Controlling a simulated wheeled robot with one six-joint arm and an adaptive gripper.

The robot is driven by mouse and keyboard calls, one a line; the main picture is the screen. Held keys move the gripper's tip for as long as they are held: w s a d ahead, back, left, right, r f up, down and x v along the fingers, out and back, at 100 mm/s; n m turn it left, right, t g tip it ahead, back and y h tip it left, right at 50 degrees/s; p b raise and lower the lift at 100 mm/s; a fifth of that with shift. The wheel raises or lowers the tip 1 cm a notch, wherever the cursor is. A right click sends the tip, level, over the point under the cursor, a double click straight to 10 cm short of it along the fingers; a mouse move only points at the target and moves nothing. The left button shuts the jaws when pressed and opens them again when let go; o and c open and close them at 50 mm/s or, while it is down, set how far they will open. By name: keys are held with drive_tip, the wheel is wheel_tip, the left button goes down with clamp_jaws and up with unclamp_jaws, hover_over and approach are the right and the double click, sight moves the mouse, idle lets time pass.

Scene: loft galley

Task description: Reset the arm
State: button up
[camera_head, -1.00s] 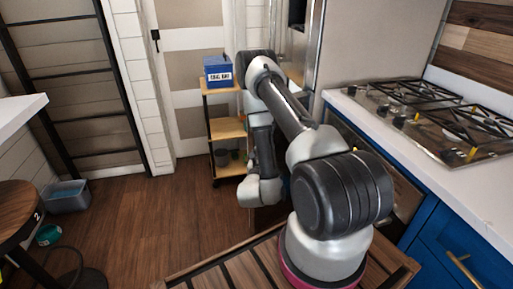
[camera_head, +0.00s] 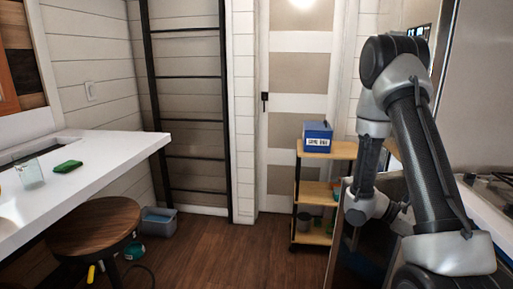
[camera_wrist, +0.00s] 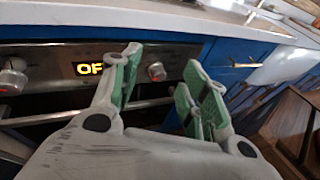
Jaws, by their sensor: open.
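My arm (camera_head: 425,150) stands raised and bent at the right of the head view, with its forearm hanging down in front of the shelf cart's right side. My gripper (camera_wrist: 160,85) shows in the wrist view: its two green-padded fingers are spread apart with nothing between them. The fingers are in front of the oven front (camera_wrist: 50,60), which has a lit display and knobs. I cannot tell whether they touch it. In the head view the gripper cannot be made out clearly.
A shelf cart (camera_head: 316,188) carries a blue box (camera_head: 318,137). At left are a white counter (camera_head: 110,150) with a glass (camera_head: 29,173) and green sponge (camera_head: 68,167), a stool (camera_head: 95,225) and a bin (camera_head: 158,222). A blue drawer (camera_wrist: 235,55) adjoins the oven. The middle floor is clear.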

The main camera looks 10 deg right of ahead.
drive_tip(key=s+a+r+m+t+y, duration=0.2)
drive_tip(key=a+r+m+t+y, duration=0.2)
drive_tip(key=a+r, duration=0.6)
drive_tip(key=s+a+r+m+t+y, duration=0.2)
drive_tip(key=a+r+m+t+y, duration=0.3)
drive_tip(key=a+r+t+y, duration=0.2)
drive_tip(key=a+r+t, duration=0.2)
drive_tip(key=a+r, duration=0.1)
drive_tip(key=r, duration=0.1)
drive_tip(key=shift+s+a+m+t+y, duration=0.3)
drive_tip(key=shift+a+y, duration=0.05)
drive_tip(key=shift+y, duration=0.05)
